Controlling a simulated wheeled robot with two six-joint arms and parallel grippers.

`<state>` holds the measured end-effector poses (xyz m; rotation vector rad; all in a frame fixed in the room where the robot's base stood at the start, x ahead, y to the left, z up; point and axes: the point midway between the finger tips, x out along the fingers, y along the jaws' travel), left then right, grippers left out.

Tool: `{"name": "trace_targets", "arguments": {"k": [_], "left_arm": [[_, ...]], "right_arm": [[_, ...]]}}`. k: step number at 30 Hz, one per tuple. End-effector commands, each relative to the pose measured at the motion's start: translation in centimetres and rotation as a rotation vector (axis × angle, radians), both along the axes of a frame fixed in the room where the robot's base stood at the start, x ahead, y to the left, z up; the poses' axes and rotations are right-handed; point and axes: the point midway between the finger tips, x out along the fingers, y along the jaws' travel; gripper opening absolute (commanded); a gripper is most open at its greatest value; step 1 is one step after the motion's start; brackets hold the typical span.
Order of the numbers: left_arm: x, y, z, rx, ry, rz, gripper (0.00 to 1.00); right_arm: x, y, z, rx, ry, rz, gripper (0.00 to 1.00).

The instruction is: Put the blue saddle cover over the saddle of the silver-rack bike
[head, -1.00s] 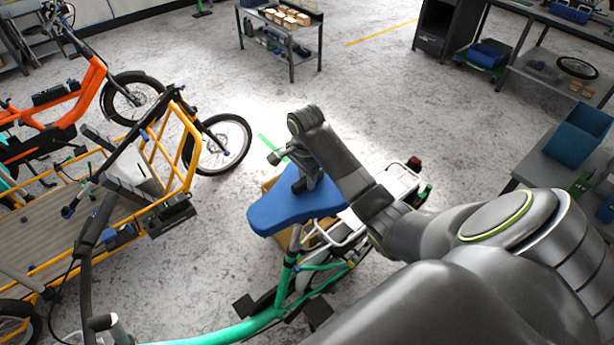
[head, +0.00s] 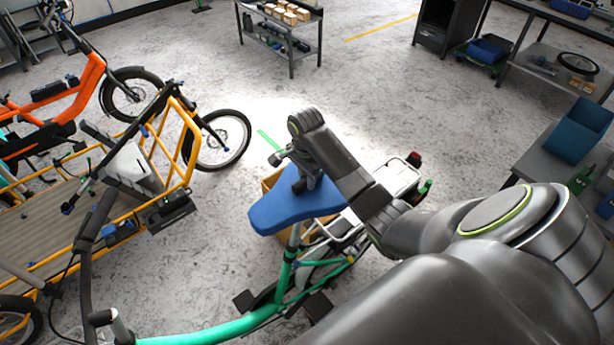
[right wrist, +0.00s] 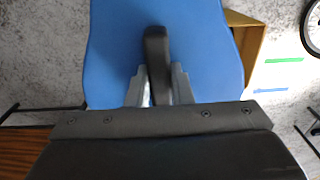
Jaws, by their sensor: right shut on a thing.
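The blue saddle cover (head: 285,212) sits at the top of the seat post of the green-framed bike (head: 287,270), which has a silver rack (head: 398,181) behind it. The saddle itself is hidden by the cover. My right gripper (head: 305,184) points down on top of the cover. In the right wrist view, the gripper (right wrist: 158,88) is shut on a black upright tab in the middle of the cover (right wrist: 112,45). Whether the cover is fully seated cannot be told. My left gripper is not in view.
An orange cargo bike (head: 85,90) and a yellow-framed cargo bike (head: 187,150) stand at the left. A cardboard box (right wrist: 248,45) is beside the cover. A cart with small boxes (head: 280,27) stands at the back; a bench with blue bins (head: 577,130) is at right.

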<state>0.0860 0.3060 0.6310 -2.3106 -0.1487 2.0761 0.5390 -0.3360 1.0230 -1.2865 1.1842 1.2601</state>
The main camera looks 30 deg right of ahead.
Motion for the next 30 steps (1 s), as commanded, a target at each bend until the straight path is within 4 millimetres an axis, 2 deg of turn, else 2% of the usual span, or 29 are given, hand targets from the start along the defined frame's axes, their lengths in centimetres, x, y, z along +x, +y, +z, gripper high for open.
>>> {"name": "trace_targets", "arguments": {"k": [8, 9, 15, 24, 26, 30], "left_arm": [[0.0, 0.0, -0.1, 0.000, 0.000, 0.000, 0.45], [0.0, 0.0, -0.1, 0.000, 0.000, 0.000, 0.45], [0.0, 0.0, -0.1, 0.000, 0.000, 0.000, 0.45], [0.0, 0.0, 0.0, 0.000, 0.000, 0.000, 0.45], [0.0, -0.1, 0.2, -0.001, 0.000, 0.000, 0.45], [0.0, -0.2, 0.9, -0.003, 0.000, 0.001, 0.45]], "right_arm": [[0.0, 0.0, -0.6, 0.000, -0.001, 0.001, 0.00], [0.0, 0.0, -0.7, 0.000, -0.001, 0.001, 0.21], [0.0, 0.0, -0.6, 0.000, -0.001, 0.000, 0.45], [0.1, -0.1, -0.4, 0.000, -0.001, 0.001, 0.45], [0.4, -0.1, 0.1, -0.001, -0.002, 0.002, 0.45], [1.6, -0.4, 2.5, -0.001, -0.003, 0.010, 0.45]]}}
